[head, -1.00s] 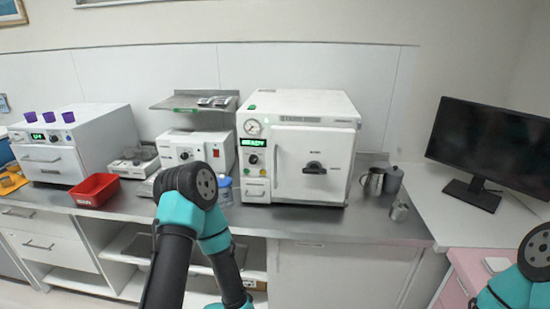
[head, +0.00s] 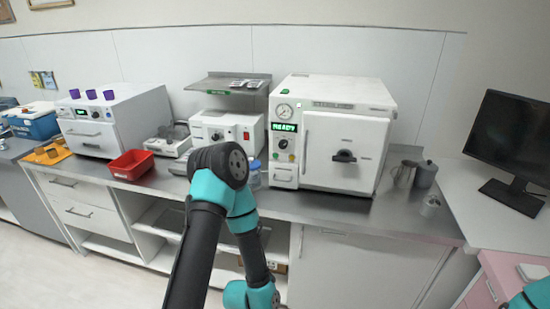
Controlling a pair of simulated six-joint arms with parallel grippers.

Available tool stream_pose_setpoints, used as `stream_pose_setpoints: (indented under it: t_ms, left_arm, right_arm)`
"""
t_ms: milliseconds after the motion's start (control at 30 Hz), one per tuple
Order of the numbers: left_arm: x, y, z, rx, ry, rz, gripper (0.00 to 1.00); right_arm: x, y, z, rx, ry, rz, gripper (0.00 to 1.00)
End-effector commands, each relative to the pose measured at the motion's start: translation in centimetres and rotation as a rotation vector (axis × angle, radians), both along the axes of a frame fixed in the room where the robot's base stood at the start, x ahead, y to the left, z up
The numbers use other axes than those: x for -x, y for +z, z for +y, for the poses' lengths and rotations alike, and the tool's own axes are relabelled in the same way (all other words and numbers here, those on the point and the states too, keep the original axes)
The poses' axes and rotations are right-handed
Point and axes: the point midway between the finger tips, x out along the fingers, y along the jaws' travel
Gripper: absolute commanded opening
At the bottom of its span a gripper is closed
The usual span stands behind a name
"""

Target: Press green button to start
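A white autoclave (head: 343,91) stands on the steel counter, its door closed. Its green display (head: 284,127) reads READY. Neither arm touches the autoclave.
A red tray (head: 131,165), a white device with a red switch (head: 226,130) and a sterilizer with purple cups (head: 112,119) stand left of the autoclave. Metal cups (head: 404,174) stand on its right. A monitor (head: 511,138) is at far right. The counter front before the autoclave is clear.

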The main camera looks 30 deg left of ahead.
Motion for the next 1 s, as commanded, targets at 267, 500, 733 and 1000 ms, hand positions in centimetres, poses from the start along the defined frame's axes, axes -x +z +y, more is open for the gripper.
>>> stream_pose_setpoints:
  t_ms: [267, 500, 733, 1000]
  left_arm:
    - [0.00, 0.00, 0.00, 0.000, 0.000, 0.000, 0.19]
    - [0.00, 0.00, 0.00, 0.000, 0.000, 0.000, 0.00]
    - [0.00, 0.00, 0.00, 0.000, 0.000, 0.000, 0.00]
    - [0.00, 0.00, 0.00, 0.000, 0.000, 0.000, 0.00]
  right_arm:
    - [0.00, 0.00, 0.00, 0.000, 0.000, 0.000, 0.00]
    - [0.00, 0.00, 0.00, 0.000, 0.000, 0.000, 0.00]
    - [0.00, 0.00, 0.00, 0.000, 0.000, 0.000, 0.00]
    - [0.00, 0.00, 0.00, 0.000, 0.000, 0.000, 0.00]
